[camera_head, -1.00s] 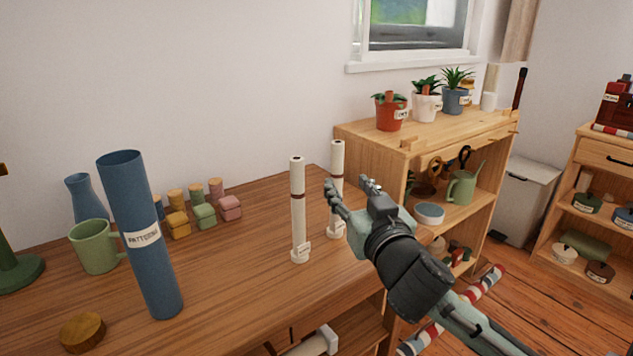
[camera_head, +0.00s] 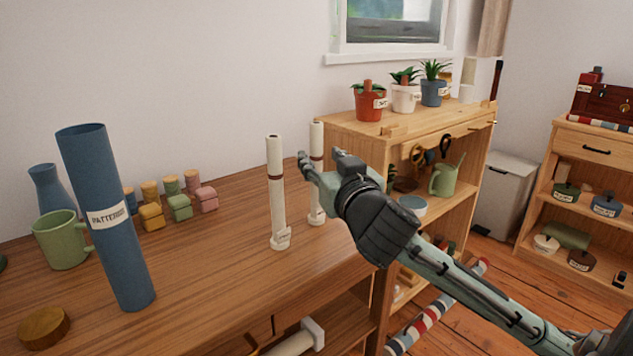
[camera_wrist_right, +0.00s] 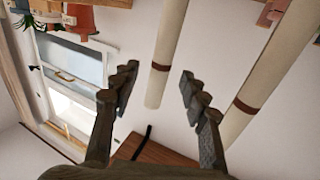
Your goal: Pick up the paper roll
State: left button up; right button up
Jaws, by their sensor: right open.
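Two slim white paper rolls, each with a brown band and a small label tag at its foot, stand upright on the wooden table. The left paper roll (camera_head: 277,195) is in full view; the right paper roll (camera_head: 317,140) is partly behind my right gripper (camera_head: 323,163). My right gripper is open, its fingers pointing up and left beside the upper part of the right roll. In the right wrist view, a paper roll (camera_wrist_right: 168,40) shows between and beyond the open fingers (camera_wrist_right: 160,76). The other roll (camera_wrist_right: 262,72) passes outside the right finger. My left gripper is not in view.
A tall blue tube (camera_head: 107,225), green mug (camera_head: 62,240) and wooden disc (camera_head: 44,327) stand on the table (camera_head: 215,270) at left. Small coloured blocks (camera_head: 178,206) sit near the wall. A shelf unit (camera_head: 350,128) with potted plants stands behind my gripper.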

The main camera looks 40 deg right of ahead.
aim_at(319, 155)
jog(key=x, duration=0.3)
jog(key=shift+w+d, duration=0.15)
jog(key=shift+w, duration=0.2)
grip_shut()
